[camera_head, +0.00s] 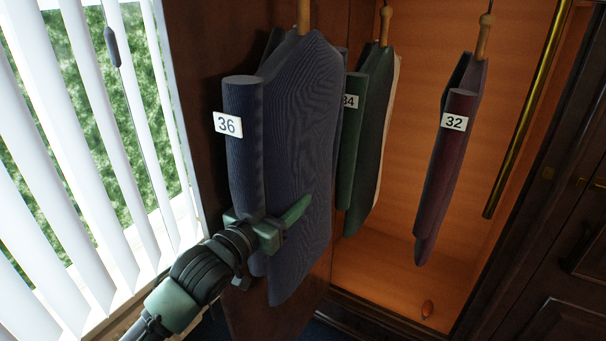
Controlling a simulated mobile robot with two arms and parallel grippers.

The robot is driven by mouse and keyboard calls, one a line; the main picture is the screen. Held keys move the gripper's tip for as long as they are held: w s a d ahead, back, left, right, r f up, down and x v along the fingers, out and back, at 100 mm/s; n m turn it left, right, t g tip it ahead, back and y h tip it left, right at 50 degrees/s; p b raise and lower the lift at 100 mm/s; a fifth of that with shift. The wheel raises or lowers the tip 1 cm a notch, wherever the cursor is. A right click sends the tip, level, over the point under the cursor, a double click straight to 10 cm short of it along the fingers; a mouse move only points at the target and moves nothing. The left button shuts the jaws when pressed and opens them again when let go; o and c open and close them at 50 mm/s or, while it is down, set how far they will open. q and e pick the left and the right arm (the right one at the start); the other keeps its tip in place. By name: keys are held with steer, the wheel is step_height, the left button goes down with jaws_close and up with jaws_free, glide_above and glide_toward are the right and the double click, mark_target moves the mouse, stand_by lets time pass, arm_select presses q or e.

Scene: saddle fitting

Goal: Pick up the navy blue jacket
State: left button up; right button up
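The navy blue jacket (300,130) hangs from a wooden hanger, with a white tag reading 36 (228,124) on its sleeve. My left gripper (276,216) is at the jacket's lower part, near the end of the sleeve. One green finger lies across the front of the jacket, pointing up and right. Another green part shows at the sleeve's left edge, and the rest is hidden. I cannot tell whether the fingers are closed on the cloth. My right gripper is not in view.
A dark green jacket tagged 34 (372,135) and a maroon jacket tagged 32 (452,165) hang in the lit wooden wardrobe (420,90). A brass rod (528,110) stands at right. Window blinds (90,150) are close on the left.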

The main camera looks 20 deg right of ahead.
arm_select(q)
jaws_close()
steer(key=shift+r, duration=0.1)
